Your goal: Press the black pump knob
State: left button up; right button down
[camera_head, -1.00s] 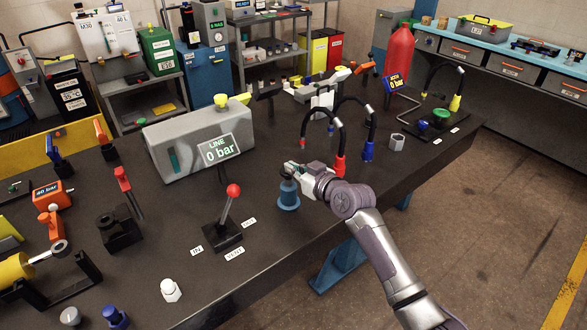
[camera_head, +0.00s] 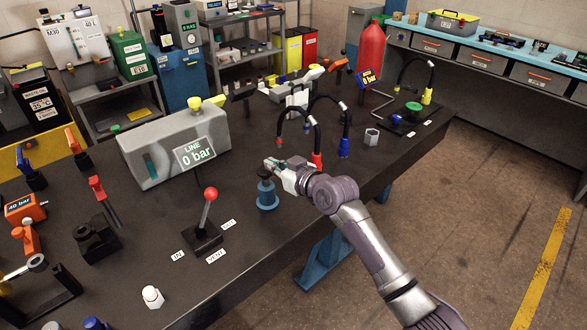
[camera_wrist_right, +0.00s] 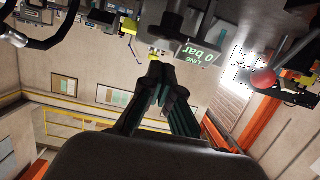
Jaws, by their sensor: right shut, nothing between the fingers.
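The black pump knob (camera_head: 265,173) sits on top of a blue pump body (camera_head: 267,198) near the front edge of the dark bench. My right gripper (camera_head: 270,163) is shut and empty. Its fingertips are right at the top of the knob and partly cover it; I cannot tell whether they touch it. In the right wrist view the closed dark fingers (camera_wrist_right: 157,78) show, but the knob cannot be made out. The grey line gauge box (camera_head: 175,148) reads 0 bar. My left gripper is not in view.
A red-knobbed lever (camera_head: 207,212) stands left of the pump. Black hoses with red (camera_head: 316,160) and blue (camera_head: 343,147) ends arch behind my right gripper. A grey hex nut (camera_head: 371,136) lies to the right. Bench space between lever and pump is clear.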

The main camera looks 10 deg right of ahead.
jog(key=b+v, duration=0.1)
jog(key=v, duration=0.7)
jog(key=shift+f, duration=0.2)
dwell(0.3)
